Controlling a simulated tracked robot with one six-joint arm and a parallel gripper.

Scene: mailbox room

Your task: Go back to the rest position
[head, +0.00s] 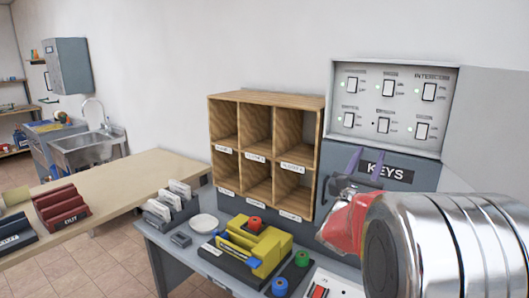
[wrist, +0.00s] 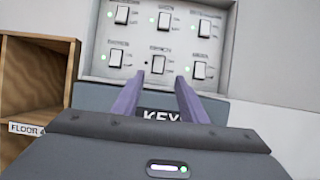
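My gripper (wrist: 158,90) points at the lower part of the switch panel (wrist: 200,20) and the grey KEYS box (wrist: 240,112). In the wrist view its two purple fingers stand apart with nothing between them. In the head view my gripper (head: 358,160) shows small in front of the KEYS box (head: 425,180), below the switch panel (head: 400,72), at the end of my arm. I cannot tell whether the fingertips touch the panel.
A wooden pigeonhole shelf (head: 267,97) stands left of the KEYS box. A yellow device (head: 262,240), a green knob (head: 301,258), a blue knob (head: 279,286) and a white dish (head: 203,223) are on the grey desk (head: 165,250). A wooden counter (head: 125,183) is at left.

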